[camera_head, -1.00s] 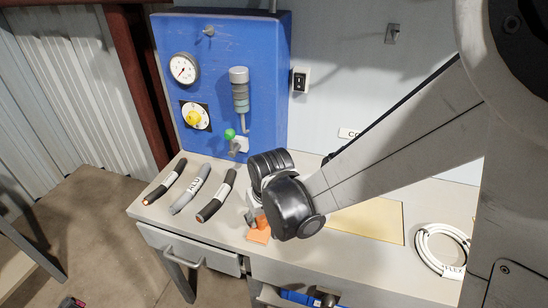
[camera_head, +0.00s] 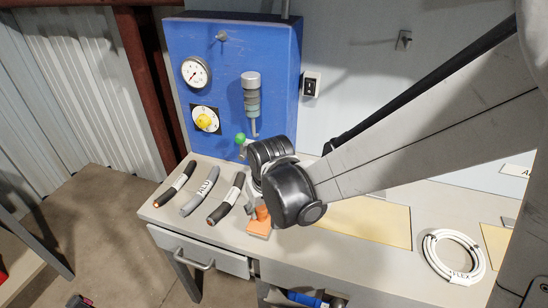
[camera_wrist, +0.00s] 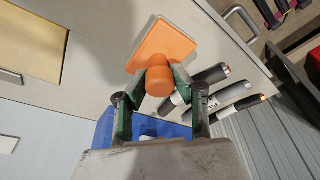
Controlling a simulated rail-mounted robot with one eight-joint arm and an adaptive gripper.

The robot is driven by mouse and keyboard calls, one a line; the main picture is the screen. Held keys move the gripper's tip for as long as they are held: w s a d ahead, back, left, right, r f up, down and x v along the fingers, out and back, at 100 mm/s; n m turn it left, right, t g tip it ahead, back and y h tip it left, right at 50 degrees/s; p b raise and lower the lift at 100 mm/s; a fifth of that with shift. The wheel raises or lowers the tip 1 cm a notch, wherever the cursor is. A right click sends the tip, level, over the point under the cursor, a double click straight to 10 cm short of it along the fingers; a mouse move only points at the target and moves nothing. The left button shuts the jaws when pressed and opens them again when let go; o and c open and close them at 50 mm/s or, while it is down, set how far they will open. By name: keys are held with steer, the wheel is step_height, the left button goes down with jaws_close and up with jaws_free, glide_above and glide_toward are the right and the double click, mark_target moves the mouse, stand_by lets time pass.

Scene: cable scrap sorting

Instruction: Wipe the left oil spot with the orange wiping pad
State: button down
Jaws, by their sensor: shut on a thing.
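The orange wiping pad (camera_head: 260,229) is a square plate with a round knob, near the front edge of the grey bench. My gripper (camera_wrist: 160,82) is shut on the pad's knob in the wrist view, with the plate (camera_wrist: 166,44) beyond the fingertips. In the head view my black wrist hides most of the fingers. The plate is at or just above the bench top; I cannot tell whether it touches. I cannot make out any oil spot in either view; my arm and the pad cover part of the bench.
Several short cables (camera_head: 200,193) lie left of the pad, one with a white label. Behind them stands a blue panel (camera_head: 275,50) with a gauge and yellow knob. A tan mat (camera_head: 370,222) lies right, then a white cable coil (camera_head: 433,268). A grey drawer (camera_head: 200,250) is below.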

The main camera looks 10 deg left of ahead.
steer(key=shift+r+p, duration=1.1)
steer(key=shift+r, duration=0.95)
